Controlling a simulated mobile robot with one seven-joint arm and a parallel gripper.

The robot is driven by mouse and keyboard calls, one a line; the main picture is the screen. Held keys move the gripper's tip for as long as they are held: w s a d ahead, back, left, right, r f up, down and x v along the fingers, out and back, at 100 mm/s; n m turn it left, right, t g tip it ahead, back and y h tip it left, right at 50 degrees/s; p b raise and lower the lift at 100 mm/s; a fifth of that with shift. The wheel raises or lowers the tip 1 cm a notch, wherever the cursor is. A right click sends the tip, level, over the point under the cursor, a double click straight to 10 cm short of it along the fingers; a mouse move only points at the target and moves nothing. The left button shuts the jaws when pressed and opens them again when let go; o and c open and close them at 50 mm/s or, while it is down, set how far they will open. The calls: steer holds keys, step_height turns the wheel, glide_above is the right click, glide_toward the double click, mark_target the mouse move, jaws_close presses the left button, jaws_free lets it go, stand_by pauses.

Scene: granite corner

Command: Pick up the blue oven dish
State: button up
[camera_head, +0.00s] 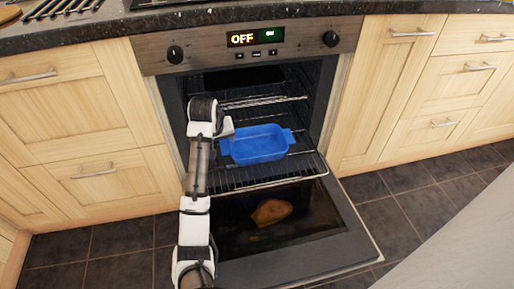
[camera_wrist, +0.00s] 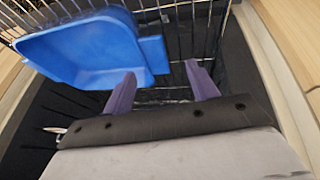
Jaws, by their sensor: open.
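The blue oven dish (camera_head: 257,146) sits on a wire rack inside the open oven (camera_head: 345,215), with a tab handle at each end. In the wrist view the dish (camera_wrist: 85,50) fills the upper left, and one handle (camera_wrist: 155,54) points toward the fingers. My gripper (camera_wrist: 160,82) is open, its two purple fingers apart with nothing between them. The fingertips lie close to the dish's handle end, just short of it in the picture. In the head view my white arm reaches into the oven to the left of the dish and hides the gripper's fingers.
The oven door is folded down in front, with a brown piece (camera_head: 271,212) that looks like food on or behind its glass. A lower rack (camera_head: 255,174) sticks out below the dish. Wooden cabinets (camera_head: 88,110) stand on both sides, and the granite counter (camera_head: 105,24) runs above.

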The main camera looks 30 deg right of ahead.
mark_target(225, 147)
steer(key=x, duration=0.1)
steer(key=b+x, duration=0.1)
steer(key=x, duration=0.3)
steer(key=shift+s+d+f+b, duration=0.15)
steer(key=shift+s+d+b, duration=0.15)
steer(key=shift+s+b, duration=0.05)
steer(key=shift+c, duration=0.2)
jaws_close()
